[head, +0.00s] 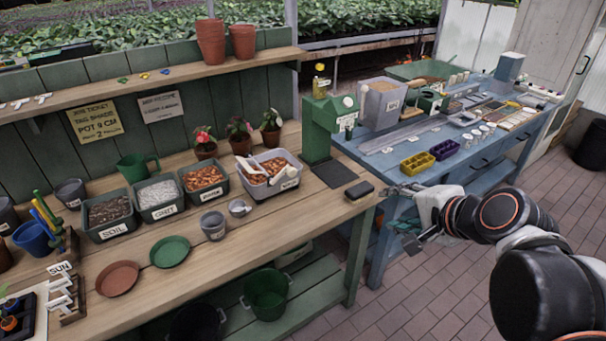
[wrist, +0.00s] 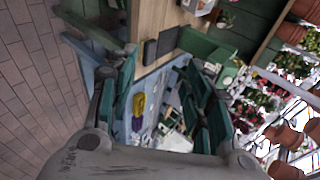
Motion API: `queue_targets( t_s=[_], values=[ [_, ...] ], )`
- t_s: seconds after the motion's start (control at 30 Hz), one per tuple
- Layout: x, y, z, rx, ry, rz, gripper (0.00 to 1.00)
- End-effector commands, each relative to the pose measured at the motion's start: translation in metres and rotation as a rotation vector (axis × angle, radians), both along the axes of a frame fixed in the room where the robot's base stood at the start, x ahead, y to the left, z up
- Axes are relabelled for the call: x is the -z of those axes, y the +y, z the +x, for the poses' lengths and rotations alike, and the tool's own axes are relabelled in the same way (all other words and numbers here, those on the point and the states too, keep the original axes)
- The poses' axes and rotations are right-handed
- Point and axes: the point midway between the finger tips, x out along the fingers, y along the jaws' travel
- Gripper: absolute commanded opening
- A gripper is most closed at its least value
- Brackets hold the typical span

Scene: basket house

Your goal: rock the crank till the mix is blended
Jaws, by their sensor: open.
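I cannot make out a crank for certain. A green upright machine (head: 328,125) with pale round knobs stands at the right end of the wooden bench; it also shows in the wrist view (wrist: 205,48). A pale, see-through hopper (head: 379,103) stands behind it on the blue table. A grey tub (head: 287,183) on the bench holds brown mix and white scoop-like pieces; how blended the mix is cannot be told. My gripper (head: 412,212) is open and empty, beside the blue table's near edge, right of the machine and apart from it. Its fingers spread in the wrist view (wrist: 165,105).
Tubs of soil (head: 108,214), grit (head: 158,196) and reddish pieces (head: 205,185) line the bench. A small black pad (head: 359,190) lies near its right end. Purple (head: 444,149) and yellow (head: 417,162) trays sit on the blue table (head: 395,174). The brick floor (head: 425,290) is open.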

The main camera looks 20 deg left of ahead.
Motion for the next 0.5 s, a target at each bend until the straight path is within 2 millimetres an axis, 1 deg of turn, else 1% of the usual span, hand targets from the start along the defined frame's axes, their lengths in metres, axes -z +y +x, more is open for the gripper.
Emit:
queue_targets(
  t_s=[0.03, 0.2, 0.37, 0.5],
  values=[
    [0.006, 0.015, 0.014, 0.033, 0.028, 0.099, 0.46],
    [0.019, 0.061, 0.049, 0.155, 0.161, 0.452, 0.46],
    [0.037, 0.099, 0.076, 0.257, 0.324, 0.779, 0.46],
    [0.058, 0.128, 0.094, 0.337, 0.497, 1.056, 0.46]
  ],
)
